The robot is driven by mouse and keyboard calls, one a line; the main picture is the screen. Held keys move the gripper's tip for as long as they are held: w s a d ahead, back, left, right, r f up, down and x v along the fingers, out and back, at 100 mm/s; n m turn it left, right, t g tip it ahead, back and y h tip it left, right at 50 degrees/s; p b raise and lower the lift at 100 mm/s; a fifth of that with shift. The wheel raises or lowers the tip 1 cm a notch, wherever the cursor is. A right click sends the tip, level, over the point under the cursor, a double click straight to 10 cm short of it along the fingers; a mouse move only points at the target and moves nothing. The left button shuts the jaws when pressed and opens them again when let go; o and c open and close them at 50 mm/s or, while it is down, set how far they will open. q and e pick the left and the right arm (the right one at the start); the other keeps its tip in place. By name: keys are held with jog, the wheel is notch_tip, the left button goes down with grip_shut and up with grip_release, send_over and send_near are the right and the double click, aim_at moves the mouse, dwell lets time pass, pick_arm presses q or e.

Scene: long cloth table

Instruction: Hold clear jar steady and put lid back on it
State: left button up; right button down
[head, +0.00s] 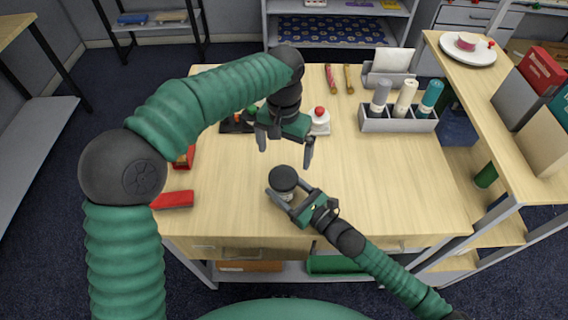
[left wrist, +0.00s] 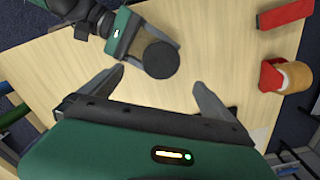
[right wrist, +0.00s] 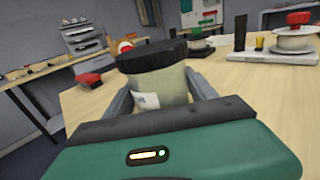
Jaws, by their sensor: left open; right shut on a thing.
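The clear jar (right wrist: 163,88) stands upright on the wooden table, with a paper label on its side. The black lid (head: 283,178) is on top of the jar, and it also shows in the right wrist view (right wrist: 152,55). I cannot tell whether the lid is fully seated. My right gripper (head: 287,195) is shut around the jar's body from the front right. My left gripper (head: 286,152) is open and empty, pointing down above and behind the jar. In the left wrist view the lid (left wrist: 161,59) lies beyond its fingers, apart from them.
Red items (head: 172,200) lie at the table's left edge. A white dish with a red knob (head: 319,122) stands behind my left gripper. A grey rack (head: 398,124) with several bottles stands at the back right.

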jog(key=shift+c, duration=1)
grip_release()
pick_arm(q)
notch_tip(320, 180, up, 2)
jog(key=shift+r, duration=0.15)
pick_arm(e)
jog(key=b+v, duration=0.2)
jog(key=v, duration=1.3)
jog(key=shift+s+d+f, duration=0.1)
jog(key=shift+s+d, duration=0.15)
jog(key=shift+d, duration=0.1)
jog(key=shift+s+d, duration=0.35)
jog(key=shift+s, duration=0.05)
pick_arm(q)
notch_tip(320, 180, down, 2)
jog(key=shift+f, duration=0.15)
